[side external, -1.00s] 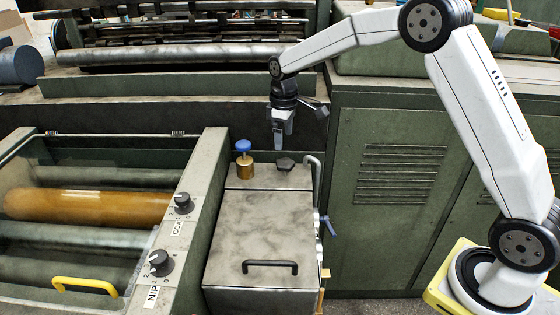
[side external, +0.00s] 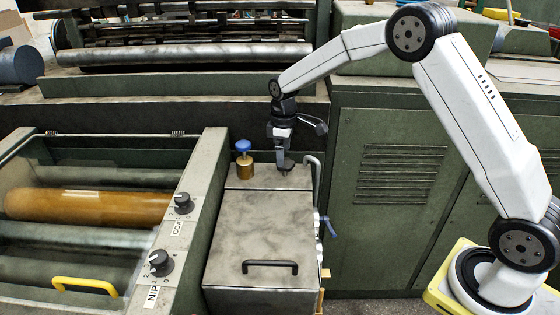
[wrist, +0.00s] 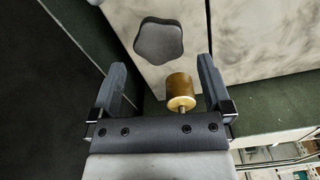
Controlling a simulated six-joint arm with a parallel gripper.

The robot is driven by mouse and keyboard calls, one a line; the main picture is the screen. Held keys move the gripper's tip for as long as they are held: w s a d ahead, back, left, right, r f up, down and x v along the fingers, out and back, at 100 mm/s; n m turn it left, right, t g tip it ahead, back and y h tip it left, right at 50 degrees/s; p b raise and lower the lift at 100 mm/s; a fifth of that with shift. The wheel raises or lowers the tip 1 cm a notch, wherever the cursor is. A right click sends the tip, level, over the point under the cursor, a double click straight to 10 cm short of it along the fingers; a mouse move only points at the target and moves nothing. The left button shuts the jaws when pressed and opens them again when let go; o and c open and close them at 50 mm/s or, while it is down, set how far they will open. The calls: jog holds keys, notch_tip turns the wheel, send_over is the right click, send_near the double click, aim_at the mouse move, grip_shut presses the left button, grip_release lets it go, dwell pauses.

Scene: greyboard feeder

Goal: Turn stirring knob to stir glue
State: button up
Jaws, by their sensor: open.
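The dark lobed stirring knob (side external: 286,166) sits on the back top of the grey metal glue box (side external: 262,225), and the gripper partly hides it. In the wrist view the star-shaped knob (wrist: 159,41) lies beyond the fingertips, between their lines. My gripper (side external: 281,160) points down just over the knob, close to it; I cannot tell if it touches. In the wrist view my gripper (wrist: 162,72) is open, fingers wide apart, with no object held.
A brass fitting with a blue cap (side external: 244,160) stands left of the knob. A bent grey pipe (side external: 315,165) rises at the right. A black handle (side external: 270,266) is on the box lid. COAT knob (side external: 183,203) and NIP knob (side external: 161,263) are on the left panel.

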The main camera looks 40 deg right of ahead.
jog(key=shift+f, duration=1.45)
jog(key=c, duration=1.1)
jog(key=shift+c, duration=0.2)
jog(key=shift+m, duration=0.3)
jog(key=shift+d+m, duration=0.1)
jog(key=shift+m, duration=2)
jog(key=o, duration=1.1)
